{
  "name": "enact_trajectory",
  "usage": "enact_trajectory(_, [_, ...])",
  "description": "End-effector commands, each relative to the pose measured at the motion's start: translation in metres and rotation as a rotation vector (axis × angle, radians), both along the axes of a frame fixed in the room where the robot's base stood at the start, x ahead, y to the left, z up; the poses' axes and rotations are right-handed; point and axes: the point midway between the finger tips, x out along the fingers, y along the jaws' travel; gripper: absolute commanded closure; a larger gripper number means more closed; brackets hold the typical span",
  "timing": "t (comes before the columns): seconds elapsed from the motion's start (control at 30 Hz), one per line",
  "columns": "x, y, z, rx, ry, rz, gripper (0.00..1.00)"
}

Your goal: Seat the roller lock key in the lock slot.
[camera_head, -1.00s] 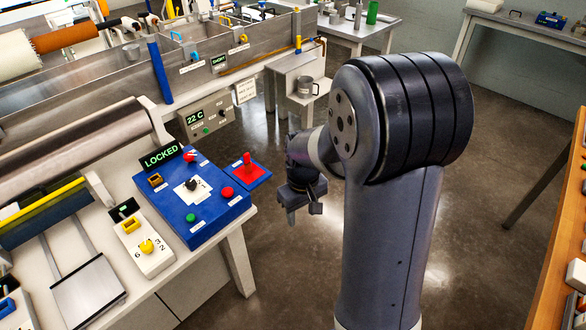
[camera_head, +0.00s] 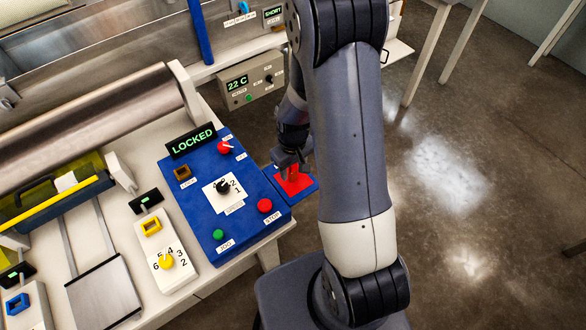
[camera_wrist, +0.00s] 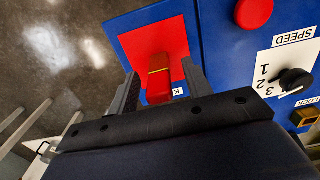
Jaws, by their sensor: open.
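The roller lock key (camera_head: 293,180) is red and stands on a red patch of a small blue plate beside the control panel. In the wrist view the key (camera_wrist: 158,78) has a yellowish band and rises between my fingers. My gripper (camera_head: 288,163) is low over the key, and the wrist view shows its two fingers (camera_wrist: 160,72) open, one on each side of the key, with gaps visible. The lock slot (camera_head: 182,172) is a brown-orange framed opening on the blue panel, left of the speed dial; its edge also shows in the wrist view (camera_wrist: 304,115).
The blue panel (camera_head: 205,222) carries a black speed dial (camera_head: 223,187), a red stop button (camera_head: 265,206), a green button and a red knob. A LOCKED display (camera_head: 191,141) stands at its back edge. A steel roller (camera_head: 90,115) lies to the left. Open floor is right.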

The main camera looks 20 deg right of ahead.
Motion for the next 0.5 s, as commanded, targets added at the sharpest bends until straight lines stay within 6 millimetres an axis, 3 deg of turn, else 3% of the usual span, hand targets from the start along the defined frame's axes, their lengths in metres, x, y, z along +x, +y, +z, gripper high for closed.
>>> enact_trajectory(0.3, [0.0004,-0.0001,-0.0043,0.000,-0.002,0.000,0.53])
enact_trajectory(0.5, [0.0004,-0.0001,-0.0042,0.001,-0.002,0.000,0.68])
